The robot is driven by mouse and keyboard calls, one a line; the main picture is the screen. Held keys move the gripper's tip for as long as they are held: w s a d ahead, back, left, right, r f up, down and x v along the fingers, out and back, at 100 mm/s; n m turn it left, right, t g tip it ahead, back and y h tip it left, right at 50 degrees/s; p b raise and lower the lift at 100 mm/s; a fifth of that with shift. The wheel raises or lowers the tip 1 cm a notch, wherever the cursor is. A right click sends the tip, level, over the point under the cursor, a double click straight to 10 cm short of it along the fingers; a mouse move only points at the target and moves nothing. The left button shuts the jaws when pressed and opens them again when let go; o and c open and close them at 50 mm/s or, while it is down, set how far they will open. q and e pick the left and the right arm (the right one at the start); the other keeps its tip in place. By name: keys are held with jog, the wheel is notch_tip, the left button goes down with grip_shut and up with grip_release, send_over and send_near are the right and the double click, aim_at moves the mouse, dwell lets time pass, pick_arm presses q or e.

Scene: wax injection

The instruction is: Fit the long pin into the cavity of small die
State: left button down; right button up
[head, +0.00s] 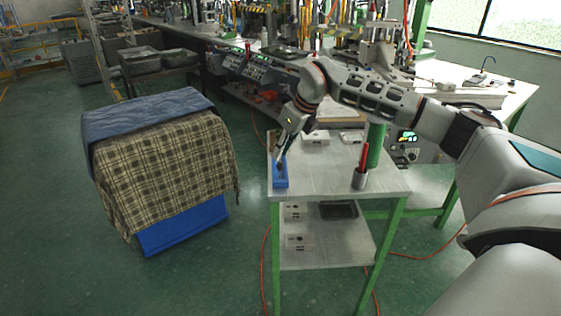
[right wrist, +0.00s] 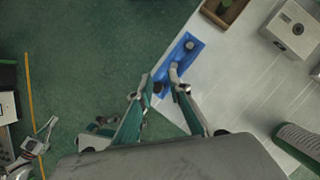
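My right gripper (head: 281,158) is above a blue tray (head: 284,183) at the left edge of the small table. In the right wrist view its two fingers (right wrist: 160,76) are spread at the tray's near end, and the tray (right wrist: 199,43) lies beyond them. Dark round pieces are in or beside the tray; I cannot tell whether one is the long pin. No pin shows clearly between the fingers. A pale die block (head: 315,137) sits on the tabletop; a pale block with a round hole (right wrist: 292,28) shows in the right wrist view. My left gripper is not visible.
More pale blocks (head: 298,242) sit on the lower shelves. A cloth-covered cart (head: 160,165) stands left. The tabletop's middle is clear.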

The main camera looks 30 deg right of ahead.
jog(key=shift+m+h, duration=0.3)
jog(key=w+f, duration=0.1)
jog(key=f, duration=0.1)
jog(key=w+d+f, duration=0.1)
jog(key=f, duration=0.1)
jog(key=w+f, duration=0.1)
jog(key=f, duration=0.1)
jog(key=shift+d+p, duration=0.3)
grip_shut()
